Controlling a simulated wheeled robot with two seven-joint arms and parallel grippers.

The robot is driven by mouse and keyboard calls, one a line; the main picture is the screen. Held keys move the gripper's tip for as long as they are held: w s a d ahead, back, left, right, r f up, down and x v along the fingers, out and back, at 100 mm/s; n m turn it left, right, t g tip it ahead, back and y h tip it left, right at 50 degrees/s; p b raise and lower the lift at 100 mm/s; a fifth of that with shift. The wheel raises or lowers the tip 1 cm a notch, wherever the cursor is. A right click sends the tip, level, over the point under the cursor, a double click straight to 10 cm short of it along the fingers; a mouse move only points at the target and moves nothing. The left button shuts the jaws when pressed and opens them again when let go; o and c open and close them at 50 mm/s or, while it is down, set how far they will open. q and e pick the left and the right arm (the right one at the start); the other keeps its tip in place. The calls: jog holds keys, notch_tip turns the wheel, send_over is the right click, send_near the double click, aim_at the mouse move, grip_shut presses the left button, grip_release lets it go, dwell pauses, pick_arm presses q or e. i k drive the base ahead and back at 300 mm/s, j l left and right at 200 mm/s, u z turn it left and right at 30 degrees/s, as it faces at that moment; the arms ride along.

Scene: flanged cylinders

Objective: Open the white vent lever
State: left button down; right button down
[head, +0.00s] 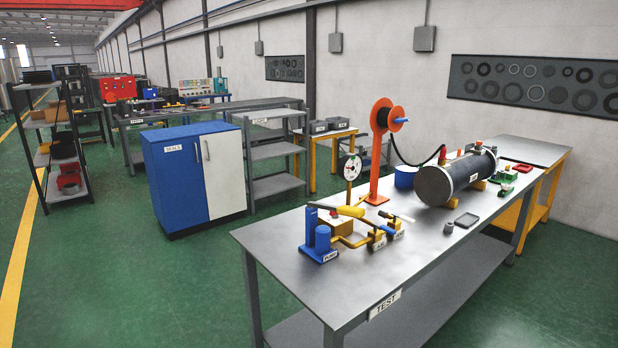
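A small white lever (398,216) with a greenish tip shows on the test table (290,238), at the right of the pump and valve group. It sits above a yellow valve block (394,230) with a small label too small to read. A blue lever (384,229) lies just in front of it. The exact angle of the white lever is hard to tell at this size. Neither of my grippers is in view.
A dial gauge (350,167) and an orange hose reel (382,150) stand behind the valves. A dark flanged cylinder (455,180) lies to the right, with a grey tray (467,220) before it. The table's front left is bare. A blue cabinet (195,178) stands left.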

aim_at(404, 218)
jog(key=i+l+z, duration=0.25)
jog(key=i+l, duration=0.45)
jog(key=l, duration=0.1)
